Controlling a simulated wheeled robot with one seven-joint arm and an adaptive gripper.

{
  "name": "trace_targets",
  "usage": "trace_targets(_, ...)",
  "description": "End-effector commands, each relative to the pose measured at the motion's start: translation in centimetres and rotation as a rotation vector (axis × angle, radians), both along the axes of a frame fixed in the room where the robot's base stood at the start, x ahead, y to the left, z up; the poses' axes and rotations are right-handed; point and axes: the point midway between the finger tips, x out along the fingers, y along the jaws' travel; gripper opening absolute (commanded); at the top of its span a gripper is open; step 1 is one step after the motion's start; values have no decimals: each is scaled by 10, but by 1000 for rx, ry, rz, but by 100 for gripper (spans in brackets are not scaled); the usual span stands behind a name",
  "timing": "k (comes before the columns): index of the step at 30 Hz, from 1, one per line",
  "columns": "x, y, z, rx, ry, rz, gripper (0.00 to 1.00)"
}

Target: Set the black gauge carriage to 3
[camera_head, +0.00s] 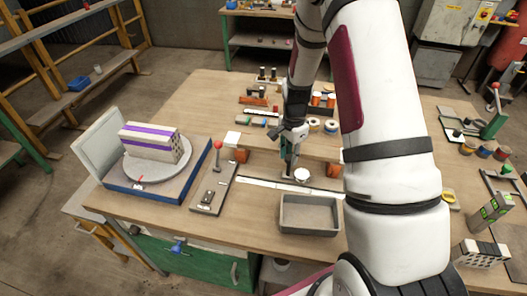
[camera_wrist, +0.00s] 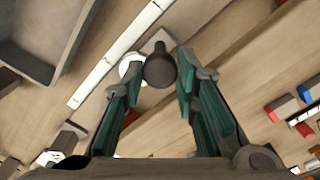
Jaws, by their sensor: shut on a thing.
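A dark round-headed knob (camera_wrist: 160,68), which looks like the black gauge carriage's handle, stands between my fingertips in the wrist view. My gripper (camera_wrist: 158,85) is closed around it, one finger on each side. In the head view my gripper (camera_head: 289,165) points down at the table just behind a long white scale strip (camera_head: 262,185). The strip (camera_wrist: 117,52) runs diagonally past the knob in the wrist view. Its numbers are too small to read. A white round disc (camera_head: 301,175) sits beside the gripper; the knob partly hides it in the wrist view.
A grey open tray (camera_head: 310,228) stands in front of the strip. To the left are a red-knobbed lever (camera_head: 218,146) and a purple-striped brick (camera_head: 150,142) on a round turntable. Spools and small blocks lie behind the gripper. My arm covers the table's right middle.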

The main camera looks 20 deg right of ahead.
Motion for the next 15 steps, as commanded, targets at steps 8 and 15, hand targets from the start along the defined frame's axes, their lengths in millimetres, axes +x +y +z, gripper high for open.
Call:
trace_targets(8,-61,-81,1,1,1,-10,0)
trace_targets(15,-98,-133,1,1,1,-6,0)
